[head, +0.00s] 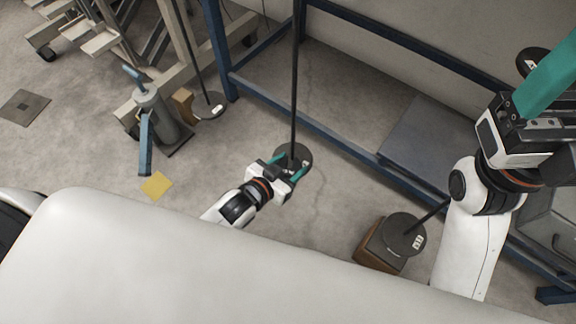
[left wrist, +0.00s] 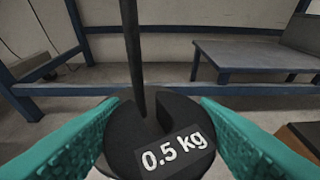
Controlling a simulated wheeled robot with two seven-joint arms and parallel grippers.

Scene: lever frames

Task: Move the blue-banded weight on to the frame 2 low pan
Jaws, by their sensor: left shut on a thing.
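My left gripper (head: 289,169) is shut on a dark slotted weight (head: 304,155) at the foot of a thin black hanging rod (head: 294,80). In the left wrist view the weight (left wrist: 125,133) has a "0.5 kg" label, and the rod (left wrist: 132,50) stands in its slot between the teal fingers. No blue band shows on it.
Another dark labelled disc (head: 404,235) rests on a brown block (head: 374,250). At upper left a further disc (head: 209,105) hangs on a rod. Blue frame rails (head: 340,145) cross behind my left gripper. A grey post (head: 165,122) stands left, near a yellow patch (head: 157,186).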

